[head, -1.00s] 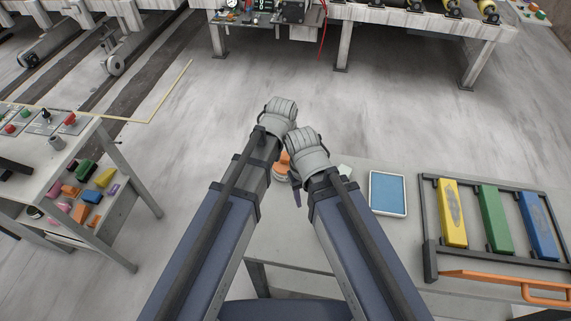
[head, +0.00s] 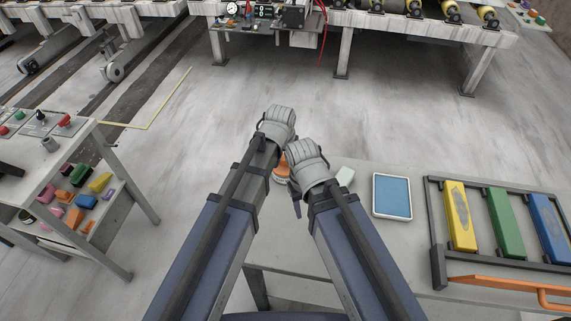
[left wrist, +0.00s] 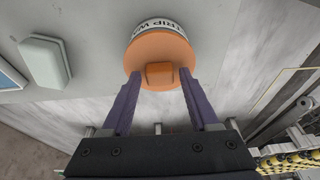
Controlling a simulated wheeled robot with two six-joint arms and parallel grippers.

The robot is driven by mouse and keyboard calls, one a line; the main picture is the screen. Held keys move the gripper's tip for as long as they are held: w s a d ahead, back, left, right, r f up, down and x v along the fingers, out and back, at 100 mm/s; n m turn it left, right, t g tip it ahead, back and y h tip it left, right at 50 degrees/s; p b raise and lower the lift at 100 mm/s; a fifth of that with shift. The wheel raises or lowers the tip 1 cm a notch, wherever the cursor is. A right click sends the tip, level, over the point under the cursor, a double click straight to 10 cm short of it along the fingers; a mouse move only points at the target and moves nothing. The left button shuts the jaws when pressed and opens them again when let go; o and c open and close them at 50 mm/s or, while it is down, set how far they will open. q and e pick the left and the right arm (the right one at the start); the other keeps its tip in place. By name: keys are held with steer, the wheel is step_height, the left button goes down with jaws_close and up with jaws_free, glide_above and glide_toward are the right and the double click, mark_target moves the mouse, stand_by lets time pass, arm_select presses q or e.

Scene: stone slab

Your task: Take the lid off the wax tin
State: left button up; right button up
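In the head view the orange lid (head: 281,170) shows only partly between my arms. My right gripper (head: 297,207) shows one purple finger below its wrist; the rest is hidden.
A pale block (head: 345,176) and a blue-topped tray (head: 392,197) lie right of the tin on the slab. A dark rack (head: 437,231) holds yellow, green and blue bars, with an orange-handled tool in front. A side bench (head: 110,150) with coloured blocks stands at left.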

mark_target(285, 160)
arm_select(q)
jaws_close()
steer(key=shift+r, duration=0.1)
stand_by(0.4)
step_height(285, 160, up, 10)
steer(key=p, duration=1)
arm_select(e)
step_height(285, 160, up, 10)
